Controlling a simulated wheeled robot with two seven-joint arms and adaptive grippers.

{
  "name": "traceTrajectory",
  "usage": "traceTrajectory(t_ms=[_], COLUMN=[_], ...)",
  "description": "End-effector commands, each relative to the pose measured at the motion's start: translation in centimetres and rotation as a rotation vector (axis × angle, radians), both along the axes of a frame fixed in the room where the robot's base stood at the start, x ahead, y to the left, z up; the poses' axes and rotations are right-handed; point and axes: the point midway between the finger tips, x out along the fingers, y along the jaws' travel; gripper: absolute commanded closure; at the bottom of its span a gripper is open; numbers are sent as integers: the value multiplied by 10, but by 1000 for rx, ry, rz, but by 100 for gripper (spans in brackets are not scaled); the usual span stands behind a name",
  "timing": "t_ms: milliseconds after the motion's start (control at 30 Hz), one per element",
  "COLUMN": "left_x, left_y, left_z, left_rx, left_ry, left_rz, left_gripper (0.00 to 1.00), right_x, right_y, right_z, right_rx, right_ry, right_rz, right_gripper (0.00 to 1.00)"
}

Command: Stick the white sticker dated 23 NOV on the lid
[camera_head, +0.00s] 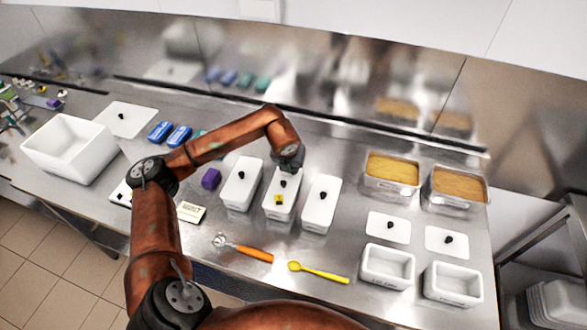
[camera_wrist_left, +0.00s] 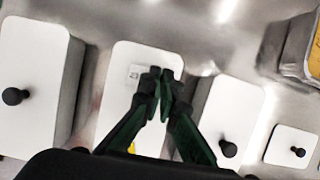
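Three white lidded tubs stand in a row mid-counter. My left gripper (camera_head: 288,157) is over the far end of the middle tub's lid (camera_head: 281,207). In the left wrist view its fingertips (camera_wrist_left: 161,78) are together over that lid (camera_wrist_left: 117,100). A small white sticker (camera_wrist_left: 135,72) with dark print is right beside the fingertips, at the lid's far end. The date is too small to read fully, and I cannot tell whether the fingers touch it. A yellow sticker (camera_head: 278,200) is on the same lid, partly hidden in the wrist view. My right gripper is out of view.
Lidded tubs stand close on the left (camera_head: 241,184) and right (camera_head: 321,204). A purple block (camera_head: 211,178), an orange-handled scoop (camera_head: 250,251) and a yellow spoon (camera_head: 318,272) lie nearby. Metal pans (camera_head: 391,189) and open white tubs (camera_head: 386,283) are at right. The steel backsplash is behind.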

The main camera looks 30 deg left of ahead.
Motion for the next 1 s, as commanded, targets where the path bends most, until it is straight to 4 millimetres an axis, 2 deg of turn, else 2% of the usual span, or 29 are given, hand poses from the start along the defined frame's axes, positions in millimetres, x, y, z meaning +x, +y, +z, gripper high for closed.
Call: traceTrajectory(t_ms=[1000], left_x=[0], left_y=[0], left_z=[-6], left_rx=[0], left_ry=[1], left_rz=[0], left_gripper=[100], right_x=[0], right_y=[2], right_z=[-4], right_rx=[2], right_ry=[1], right_rz=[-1], right_gripper=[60])
